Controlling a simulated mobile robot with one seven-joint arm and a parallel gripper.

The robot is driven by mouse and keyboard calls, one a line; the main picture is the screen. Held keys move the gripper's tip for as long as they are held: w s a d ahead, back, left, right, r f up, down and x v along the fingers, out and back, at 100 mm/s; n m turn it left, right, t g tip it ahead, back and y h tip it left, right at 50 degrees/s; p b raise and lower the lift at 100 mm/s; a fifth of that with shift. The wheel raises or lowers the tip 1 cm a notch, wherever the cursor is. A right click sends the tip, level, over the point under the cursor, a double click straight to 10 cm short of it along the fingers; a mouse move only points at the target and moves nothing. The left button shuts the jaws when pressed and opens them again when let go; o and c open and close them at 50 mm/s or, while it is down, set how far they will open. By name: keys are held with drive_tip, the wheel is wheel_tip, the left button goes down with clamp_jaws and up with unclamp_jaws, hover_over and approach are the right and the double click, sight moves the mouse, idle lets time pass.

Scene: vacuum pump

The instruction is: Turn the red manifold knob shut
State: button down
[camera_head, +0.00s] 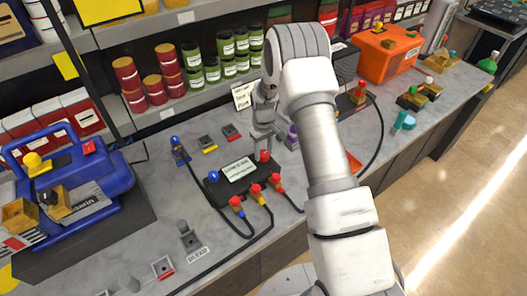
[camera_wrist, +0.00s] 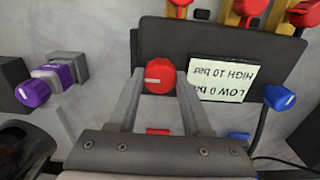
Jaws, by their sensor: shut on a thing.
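The black manifold block (camera_head: 236,192) lies on the grey counter with a label card (camera_head: 239,170) on top. Its red knob (camera_head: 264,156) is at the end beneath my gripper (camera_head: 264,138). In the wrist view the red knob (camera_wrist: 160,72) shows a pale horizontal mark on its face. The two fingers of my gripper (camera_wrist: 160,88) stand on either side of it and are shut on it. The blue manifold knob (camera_wrist: 279,97) sits beyond the card, which reads "LOW 0 bar, HIGH 10 bar" upside down.
Several red-, yellow- and blue-ended hoses (camera_head: 257,190) leave the manifold's front. A purple knob (camera_wrist: 33,93) is close to my gripper. A blue pump (camera_head: 75,190) stands at left, a BLEED valve (camera_head: 188,238) in front, an orange case (camera_head: 388,53) at back right. Shelves of jars line the back.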

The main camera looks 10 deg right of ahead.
drive_tip(key=shift+f+m+b, duration=0.1)
drive_tip(key=shift+m+b, duration=0.2)
drive_tip(key=shift+b, duration=0.1)
drive_tip(key=m+b, duration=0.2)
drive_tip(key=shift+f+m+b, duration=0.15)
drive_tip(key=shift+m+b, duration=0.25)
drive_tip(key=m+b, duration=0.3)
drive_tip(key=m, duration=0.2)
drive_tip(key=m+b, duration=0.1)
drive_tip(key=m, duration=0.4)
drive_tip(key=shift+b, duration=0.3)
drive_tip(key=shift+r+m, duration=0.2)
drive_tip(key=shift+m, duration=2)
drive_tip(key=shift+c, duration=1.7)
unclamp_jaws()
